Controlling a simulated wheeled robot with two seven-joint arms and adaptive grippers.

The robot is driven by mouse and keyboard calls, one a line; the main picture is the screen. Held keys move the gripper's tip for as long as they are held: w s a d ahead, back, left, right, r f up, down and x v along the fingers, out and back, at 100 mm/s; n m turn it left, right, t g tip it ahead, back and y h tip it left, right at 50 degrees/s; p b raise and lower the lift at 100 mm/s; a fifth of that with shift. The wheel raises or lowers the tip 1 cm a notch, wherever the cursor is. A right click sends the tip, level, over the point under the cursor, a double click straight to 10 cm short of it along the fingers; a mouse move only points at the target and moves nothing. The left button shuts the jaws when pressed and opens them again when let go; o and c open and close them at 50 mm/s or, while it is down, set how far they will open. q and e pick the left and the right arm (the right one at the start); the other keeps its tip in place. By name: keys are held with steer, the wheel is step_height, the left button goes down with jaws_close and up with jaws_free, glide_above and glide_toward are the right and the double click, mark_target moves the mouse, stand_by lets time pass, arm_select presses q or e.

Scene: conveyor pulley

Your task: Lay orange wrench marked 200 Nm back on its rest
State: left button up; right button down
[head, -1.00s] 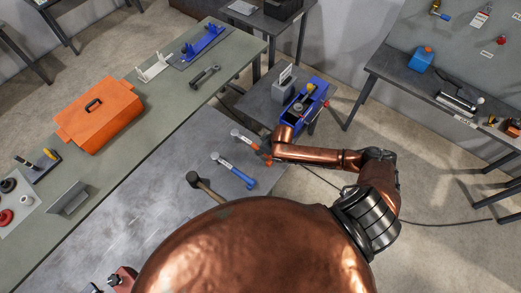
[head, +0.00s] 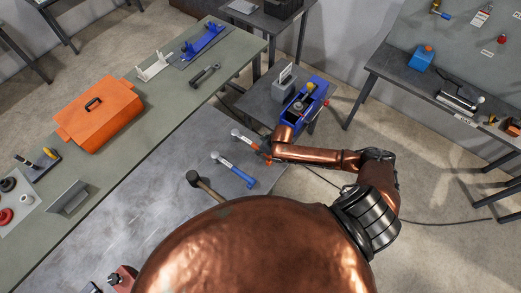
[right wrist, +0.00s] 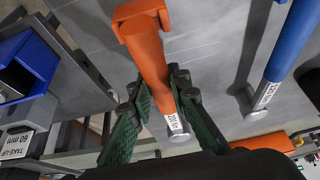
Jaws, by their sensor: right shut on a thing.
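The orange wrench (right wrist: 152,65) has a blocky orange end at the top of the right wrist view and a silver end with a 200 Nm label lower down. My right gripper (right wrist: 165,105) is shut on its shaft, with green-padded fingers on both sides. In the head view the orange wrench (head: 249,142) lies at the grey table's right edge, partly hidden by my right gripper (head: 267,150). I cannot tell whether it touches the surface. Its rest cannot be made out. My left gripper is not seen.
A blue-handled tool (head: 234,170) lies close beside the orange wrench, and a wooden-handled hammer (head: 206,187) lies nearer. A small side table (head: 258,103) holds a blue machine (head: 303,100). An orange toolbox (head: 100,117) sits on the green bench. The grey tabletop (head: 130,205) is clear at left.

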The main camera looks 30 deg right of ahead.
steer(key=shift+f, duration=0.45)
steer(key=c, duration=1.7)
jaws_free()
steer(key=shift+c, duration=0.2)
steer(key=shift+s+f, duration=0.1)
steer(key=p+v, duration=0.5)
steer(key=p, duration=0.1)
steer(key=shift+r, duration=0.45)
steer(key=shift+p+v, duration=0.35)
steer(key=shift+v, duration=0.75)
steer(key=shift+s+d, duration=0.1)
